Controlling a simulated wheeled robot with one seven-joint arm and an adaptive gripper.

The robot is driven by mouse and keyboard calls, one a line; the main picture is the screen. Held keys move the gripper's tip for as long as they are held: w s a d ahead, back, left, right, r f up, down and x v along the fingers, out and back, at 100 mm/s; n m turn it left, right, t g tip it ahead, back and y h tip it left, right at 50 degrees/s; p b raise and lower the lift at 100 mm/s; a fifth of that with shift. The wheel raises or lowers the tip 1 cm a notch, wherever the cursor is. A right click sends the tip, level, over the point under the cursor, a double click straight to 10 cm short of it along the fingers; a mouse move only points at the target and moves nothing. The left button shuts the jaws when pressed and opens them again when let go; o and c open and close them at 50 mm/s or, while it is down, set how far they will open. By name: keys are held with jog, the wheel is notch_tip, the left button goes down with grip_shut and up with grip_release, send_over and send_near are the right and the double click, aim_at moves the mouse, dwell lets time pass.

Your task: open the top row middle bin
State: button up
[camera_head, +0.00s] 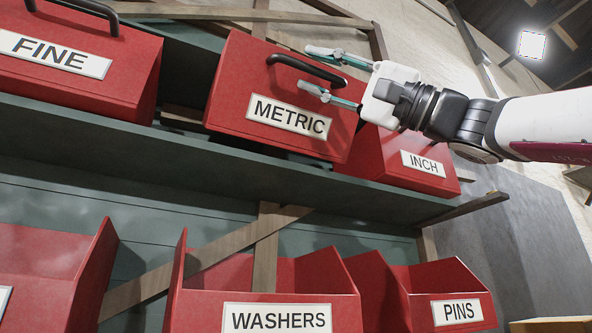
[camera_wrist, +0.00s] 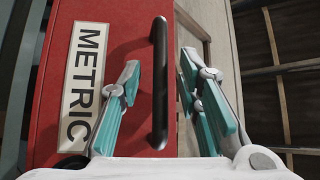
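The red METRIC bin (camera_head: 228,85) is the middle one of the top row in the head view, with a white label and a dark bar handle (camera_head: 290,64) on its front. A dark gap shows under the bin; I cannot tell how far out it sits. My gripper (camera_head: 314,69) reaches in from the right with its fingers apart, one above and one below the handle. In the wrist view the handle (camera_wrist: 159,90) runs between the two teal-padded fingers, with space on both sides. The bin front (camera_wrist: 120,30) fills the left of that view.
The red FINE bin (camera_head: 125,75) is to the left and the INCH bin (camera_head: 385,150) to the right, partly behind my gripper. A green shelf (camera_head: 190,160) runs below them. The WASHERS bin (camera_head: 190,300) and PINS bin (camera_head: 425,290) stand in the lower row. Timber braces (camera_head: 266,250) cross behind.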

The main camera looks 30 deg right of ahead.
jog(key=v, duration=1)
jog(key=shift+s+d+f, duration=0.2)
jog(key=shift+d, duration=0.05)
jog(key=shift+w+a+f, duration=0.1)
jog(key=w+a+f+m+g+h, duration=0.1)
jog(key=w+a+f+g+h, duration=0.3)
jog(key=f, duration=0.8)
jog(key=s+a+f+m+h, duration=0.1)
jog(key=a+f+h, duration=0.3)
jog(key=f, duration=0.7)
jog(key=w+a+f+g+h, duration=0.2)
jog(key=a+f, duration=0.4)
jog(key=f, duration=0.6)
jog(key=s+d+f+g+h, duration=0.2)
jog(key=s+f+h, duration=0.15)
jog(key=f, duration=0.55)
jog(key=s+d+f+n+g+h, duration=0.1)
jog(key=s+d+f+g+h, duration=0.2)
jog(key=f, duration=0.6)
jog(key=s+d+f+g+h, duration=0.1)
jog(key=s+f+h, duration=0.35)
jog(key=f, duration=0.55)
notch_tip(320, 180, up, 18)
jog(key=t+p, duration=0.2)
jog(key=p, duration=1.3)
jog(key=shift+d+f+t+y+p, duration=0.15)
jog(key=shift+d+t+y+p, duration=0.15)
jog(key=shift+y+p, duration=0.1)
